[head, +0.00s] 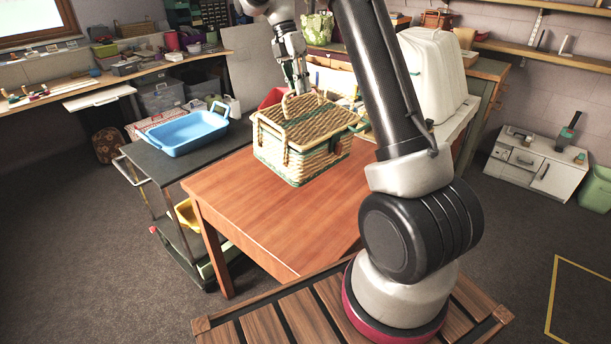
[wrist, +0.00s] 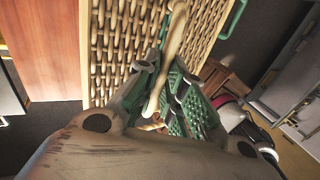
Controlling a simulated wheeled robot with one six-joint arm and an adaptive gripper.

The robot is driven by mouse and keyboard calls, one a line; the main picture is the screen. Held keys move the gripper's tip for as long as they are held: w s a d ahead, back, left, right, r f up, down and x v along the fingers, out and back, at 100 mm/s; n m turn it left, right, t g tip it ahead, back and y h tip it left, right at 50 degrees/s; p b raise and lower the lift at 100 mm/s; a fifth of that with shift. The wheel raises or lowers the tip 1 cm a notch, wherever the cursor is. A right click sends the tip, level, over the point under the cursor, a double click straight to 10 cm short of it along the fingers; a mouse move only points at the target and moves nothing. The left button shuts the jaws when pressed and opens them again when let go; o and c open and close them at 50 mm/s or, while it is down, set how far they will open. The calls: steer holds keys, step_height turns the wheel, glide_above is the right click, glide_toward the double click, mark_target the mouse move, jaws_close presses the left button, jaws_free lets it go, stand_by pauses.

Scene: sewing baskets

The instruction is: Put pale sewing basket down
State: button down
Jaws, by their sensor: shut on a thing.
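The pale sewing basket (head: 302,150) is woven wicker with green trim and side handles, seen over the brown wooden table (head: 262,220) in the head view. It is upright. I cannot tell whether its base touches the tabletop or hangs just above it. My gripper (head: 297,92) comes from above and is shut on the basket's top handle. In the wrist view, the gripper's green fingers (wrist: 163,88) close around the pale handle (wrist: 176,38), with the woven lid (wrist: 112,45) behind. My arm does not cover the basket in the head view.
A blue tray (head: 186,133) stands on a dark cart (head: 150,160) left of the table. A large white cover (head: 437,72) stands behind right. Bare tabletop lies in front of the basket. A workbench with boxes runs along the back left.

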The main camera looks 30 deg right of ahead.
mark_target(298, 110)
steer(key=shift+s+r, duration=0.2)
steer(key=shift+f+n, duration=0.3)
steer(key=shift+f, duration=0.05)
step_height(298, 110, down, 9)
steer(key=shift+f, duration=0.2)
steer(key=c, duration=1.5)
jaws_free()
